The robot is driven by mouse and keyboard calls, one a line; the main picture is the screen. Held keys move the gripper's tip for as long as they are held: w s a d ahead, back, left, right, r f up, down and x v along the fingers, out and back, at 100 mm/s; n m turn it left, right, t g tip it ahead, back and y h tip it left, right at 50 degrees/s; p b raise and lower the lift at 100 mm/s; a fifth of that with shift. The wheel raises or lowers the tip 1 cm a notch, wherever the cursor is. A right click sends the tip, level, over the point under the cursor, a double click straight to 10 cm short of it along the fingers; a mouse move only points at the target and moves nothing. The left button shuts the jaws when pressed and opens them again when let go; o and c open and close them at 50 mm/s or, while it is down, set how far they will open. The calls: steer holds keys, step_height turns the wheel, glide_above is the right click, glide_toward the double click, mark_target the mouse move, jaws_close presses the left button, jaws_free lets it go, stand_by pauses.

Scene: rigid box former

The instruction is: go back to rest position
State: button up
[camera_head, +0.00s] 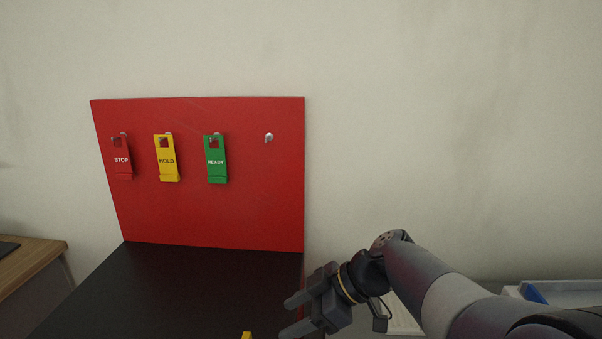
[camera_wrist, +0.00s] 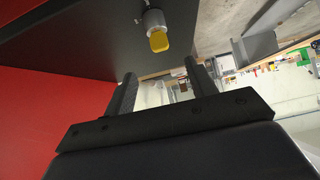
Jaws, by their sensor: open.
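My gripper (camera_head: 290,316) is at the bottom middle of the head view, over the right edge of the black top. Its two fingers are apart with nothing between them. In the wrist view my gripper (camera_wrist: 160,82) also shows open and empty. On the red board (camera_head: 200,218) hang a red STOP tag (camera_head: 121,168), a yellow HOLD tag (camera_head: 167,171) and a green READY tag (camera_head: 216,172). The peg (camera_head: 269,137) at the right of the board is bare. My gripper is below the board and apart from the tags.
The black top (camera_head: 170,285) lies in front of the board. A yellow piece (camera_head: 247,335) shows at the bottom edge; a yellow knob on a metal stem (camera_wrist: 158,40) shows in the wrist view. A wooden table (camera_head: 30,262) is at left, a pale tray with blue (camera_head: 565,291) at right.

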mark_target(246, 336)
steer(key=p+x, duration=0.1)
steer(key=x, duration=0.8)
steer(key=shift+a+r+p, duration=0.1)
steer(key=shift+a+p, duration=0.2)
steer(key=shift+p, duration=0.1)
steer(key=shift+d+r+p, duration=0.1)
steer(key=shift+r+p, duration=0.45)
steer(key=shift+p, duration=0.25)
steer(key=shift+f+p, duration=0.1)
steer(key=shift+p, duration=0.5)
steer(key=shift+f, duration=0.2)
steer(key=shift+r+p, duration=0.15)
steer(key=shift+p, duration=0.15)
